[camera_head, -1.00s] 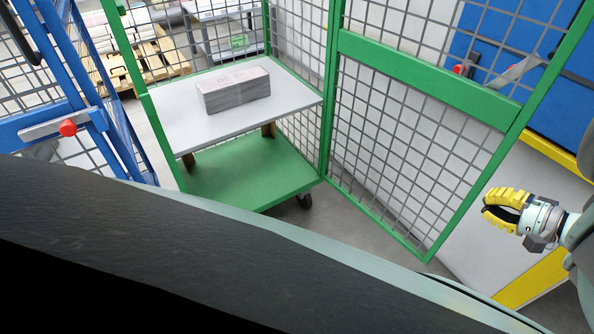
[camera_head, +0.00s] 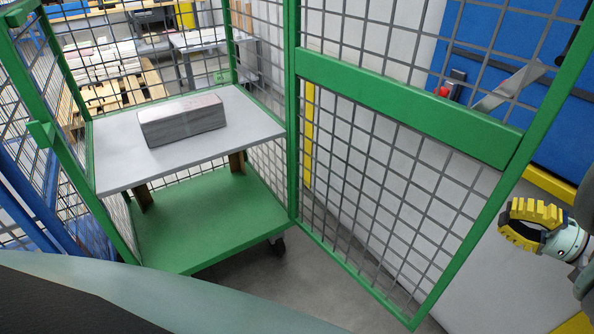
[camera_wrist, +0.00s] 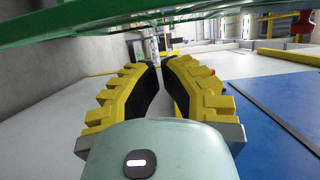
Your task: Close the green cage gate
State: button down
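The green cage gate (camera_head: 400,100) is a green frame with grey wire mesh. In the head view it stands swung open to the right of the cage, joined at the corner post (camera_head: 292,110). The green cage (camera_head: 210,225) has an open front, a grey shelf and a green base. My gripper (camera_head: 506,222), with yellow ribbed fingers, is right of the gate's free edge, apart from it in the picture. In the wrist view its fingertips (camera_wrist: 160,68) curve together with nothing between them. A green bar (camera_wrist: 150,28) crosses above them.
A grey bundle (camera_head: 182,120) lies on the cage shelf. A blue cage (camera_head: 45,215) stands close at the left. A blue panel with a red knob (camera_head: 444,92) and a grey lever (camera_head: 510,85) is behind the gate. Grey floor (camera_head: 300,270) shows below the gate.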

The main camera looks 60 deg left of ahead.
aim_at(451, 196)
jog(key=shift+s+p+x, duration=0.2)
jog(key=shift+p+x, duration=0.65)
jog(key=shift+x, duration=1.7)
jog(key=shift+s+p+x, duration=0.25)
jog(key=shift+p+x, duration=0.55)
jog(key=shift+x, duration=1.8)
jog(key=shift+d+f, duration=0.1)
jog(key=shift+d, duration=0.05)
